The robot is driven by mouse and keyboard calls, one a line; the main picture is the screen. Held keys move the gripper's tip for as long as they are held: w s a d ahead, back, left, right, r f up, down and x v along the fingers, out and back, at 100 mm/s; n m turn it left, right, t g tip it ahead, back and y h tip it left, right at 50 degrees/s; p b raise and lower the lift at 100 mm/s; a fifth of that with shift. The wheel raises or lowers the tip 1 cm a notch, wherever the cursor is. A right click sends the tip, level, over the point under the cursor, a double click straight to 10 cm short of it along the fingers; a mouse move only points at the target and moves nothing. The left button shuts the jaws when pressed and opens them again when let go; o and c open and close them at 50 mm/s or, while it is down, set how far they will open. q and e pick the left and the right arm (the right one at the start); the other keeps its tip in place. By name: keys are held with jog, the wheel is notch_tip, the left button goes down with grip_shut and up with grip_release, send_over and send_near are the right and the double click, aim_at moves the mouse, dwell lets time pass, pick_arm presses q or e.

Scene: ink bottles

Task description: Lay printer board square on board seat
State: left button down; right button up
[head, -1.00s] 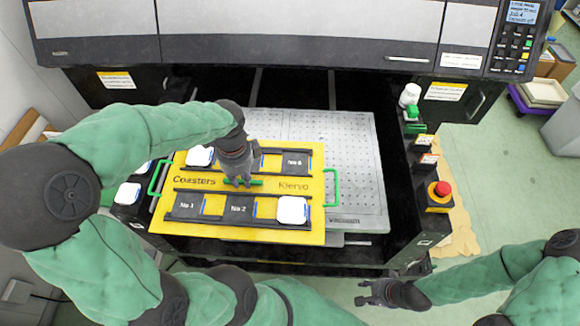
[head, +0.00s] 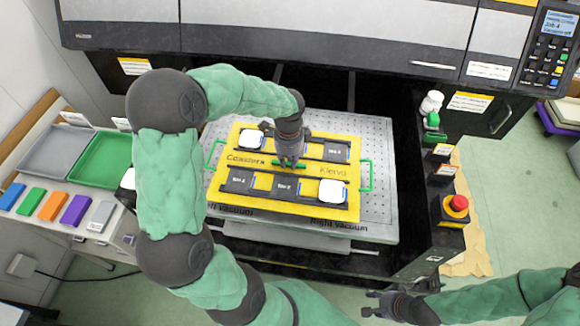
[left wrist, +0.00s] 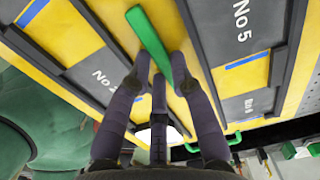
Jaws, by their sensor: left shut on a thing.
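The yellow printer board (head: 228,202) has dark slots, two white coasters and green handles. It lies over the perforated grey board seat (head: 378,190), roughly parallel to its edges, with seat showing around it. Whether the board touches the seat cannot be told. My left gripper (head: 288,164) is shut on the green centre handle of the board. The left wrist view shows its fingers (left wrist: 160,75) at this green handle (left wrist: 148,38), above the yellow board face (left wrist: 120,30). My right gripper (head: 368,305) is away from the board at the lower right, its fingers apart and empty.
The printer body (head: 300,40) rises behind the seat. At left are a grey tray (head: 55,150), a green tray (head: 103,160) and several coloured blocks (head: 53,206).

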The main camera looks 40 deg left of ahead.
aim_at(290, 163)
pick_arm(q)
jog(key=shift+w+f+b, duration=0.15)
jog(key=shift+f+b, duration=0.2)
jog(key=shift+f, duration=0.55)
jog(key=shift+w+f+b, duration=0.15)
jog(key=shift+f+b, duration=0.15)
jog(key=shift+f, duration=0.8)
jog(key=c, duration=1.1)
grip_release()
notch_tip(290, 163, up, 12)
jog(key=p, duration=0.3)
jog(key=shift+r, duration=0.2)
jog(key=shift+p, duration=0.3)
